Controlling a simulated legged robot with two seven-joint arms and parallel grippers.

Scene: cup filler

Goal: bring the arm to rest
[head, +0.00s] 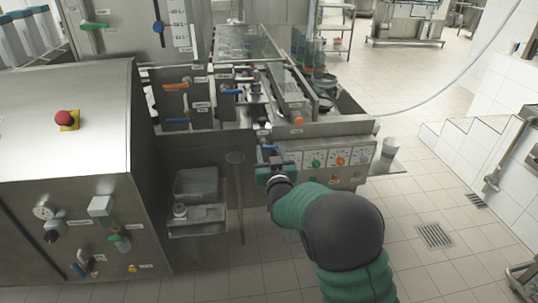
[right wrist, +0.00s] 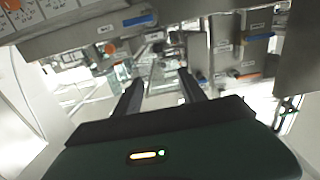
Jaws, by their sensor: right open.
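My right arm comes in from the bottom of the head view, with a green sleeve and a dark round joint. My right gripper (head: 266,153) is in front of the filler machine's (head: 345,125) near edge, left of its knob panel. In the right wrist view the two dark fingers of my right gripper (right wrist: 160,86) stand apart with nothing between them. A blue handle (right wrist: 139,20) shows beyond the fingers, apart from them. In the head view I cannot tell whether the gripper touches the machine. My left gripper is not in view.
A steel cabinet (head: 65,120) with a red button (head: 66,118) stands at the left. A grey bin (head: 197,184) sits on a low shelf. A white cup (head: 389,148) stands on a small side plate at the right. Tiled floor (head: 420,200) is free to the right.

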